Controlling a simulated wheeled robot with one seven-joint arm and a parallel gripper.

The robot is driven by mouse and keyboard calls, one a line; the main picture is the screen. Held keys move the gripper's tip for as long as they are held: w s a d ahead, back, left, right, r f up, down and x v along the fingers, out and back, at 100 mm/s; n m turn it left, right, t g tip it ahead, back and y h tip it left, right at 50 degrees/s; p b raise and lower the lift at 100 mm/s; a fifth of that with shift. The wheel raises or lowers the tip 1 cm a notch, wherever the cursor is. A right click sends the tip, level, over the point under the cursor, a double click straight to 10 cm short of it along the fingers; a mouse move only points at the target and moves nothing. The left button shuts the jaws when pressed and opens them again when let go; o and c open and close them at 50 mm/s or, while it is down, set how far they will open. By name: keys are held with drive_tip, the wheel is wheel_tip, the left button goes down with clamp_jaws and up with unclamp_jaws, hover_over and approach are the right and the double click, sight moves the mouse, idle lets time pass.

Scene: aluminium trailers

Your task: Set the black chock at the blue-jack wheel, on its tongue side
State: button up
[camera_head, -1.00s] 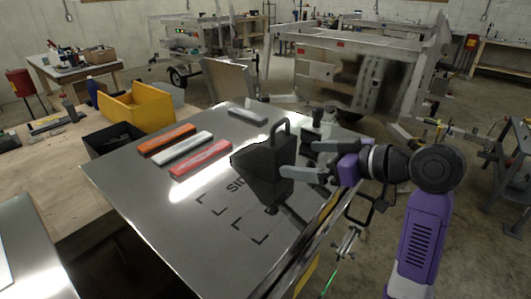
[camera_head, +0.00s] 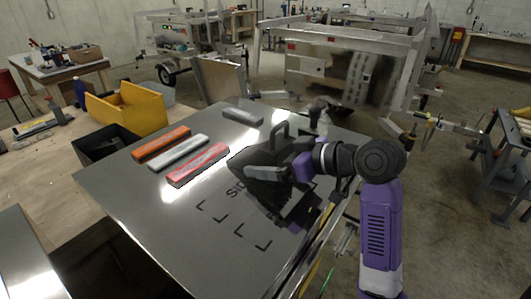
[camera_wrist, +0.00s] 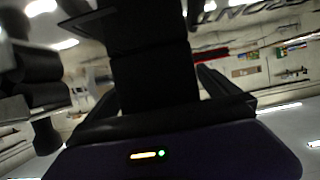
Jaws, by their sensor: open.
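The black chock (camera_head: 244,161), a wedge with a loop handle on top, stands on the shiny metal table near its right side. My gripper (camera_head: 268,159) is open and reaches in from the right, with the grey near finger in front of the chock's side. The far finger is mostly hidden behind the chock. In the wrist view the chock (camera_wrist: 152,70) is a dark mass directly ahead of the gripper. A trailer wheel (camera_head: 167,75) shows at the back left. I cannot make out a blue jack on either trailer.
Orange (camera_head: 160,142), white (camera_head: 179,153) and red (camera_head: 198,165) bars lie left of the chock, and a grey bar (camera_head: 243,116) lies behind. An aluminium trailer (camera_head: 308,66) stands beyond the table. A yellow bin (camera_head: 140,108) is at left.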

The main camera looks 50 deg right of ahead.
drive_tip(key=shift+x, duration=0.95)
drive_tip(key=c, duration=2.1)
drive_tip(key=shift+d, duration=0.1)
drive_tip(key=shift+r, duration=0.1)
